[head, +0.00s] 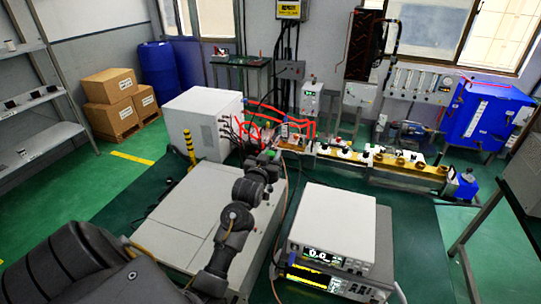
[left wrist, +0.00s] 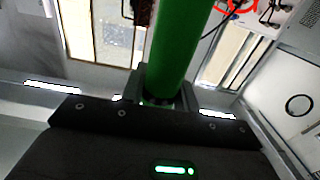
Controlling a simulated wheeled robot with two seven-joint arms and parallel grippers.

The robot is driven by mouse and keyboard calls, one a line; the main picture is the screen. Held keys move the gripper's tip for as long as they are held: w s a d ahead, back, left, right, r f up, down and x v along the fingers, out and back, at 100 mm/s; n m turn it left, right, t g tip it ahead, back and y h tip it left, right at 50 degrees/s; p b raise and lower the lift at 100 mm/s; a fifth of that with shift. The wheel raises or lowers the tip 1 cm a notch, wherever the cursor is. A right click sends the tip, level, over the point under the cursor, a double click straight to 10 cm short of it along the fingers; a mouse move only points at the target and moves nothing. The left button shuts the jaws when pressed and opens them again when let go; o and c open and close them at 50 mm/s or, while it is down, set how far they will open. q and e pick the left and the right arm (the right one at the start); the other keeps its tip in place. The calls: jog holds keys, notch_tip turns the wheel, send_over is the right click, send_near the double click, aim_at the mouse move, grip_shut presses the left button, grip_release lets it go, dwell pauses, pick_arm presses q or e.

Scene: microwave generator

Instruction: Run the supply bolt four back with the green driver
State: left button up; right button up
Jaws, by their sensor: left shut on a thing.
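The green driver (left wrist: 178,45) stands up as a thick green cylinder in the left wrist view. My left gripper (left wrist: 156,97) is shut on its lower end. In the head view my left gripper (head: 268,157) is beyond the beige cabinet top, close to the red cables; the driver is too small to make out clearly there. Supply bolt four cannot be picked out in either view. My right gripper is not in view.
A white box (head: 202,122) stands left of my left gripper, and stacked instruments (head: 333,225) stand to the right. A brass waveguide line (head: 400,167) with several fittings runs right on the green bench. Red cables (head: 262,125) hang close behind the gripper.

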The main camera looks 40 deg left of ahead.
pick_arm(q)
jog(key=shift+s+r, duration=0.1)
jog(key=shift+r, duration=0.05)
jog(key=shift+s+r, duration=0.2)
jog(key=shift+s, duration=0.2)
dwell(0.8)
jog(key=shift+f, duration=0.15)
jog(key=shift+f+b, duration=1.65)
jog(key=shift+f, duration=1.2)
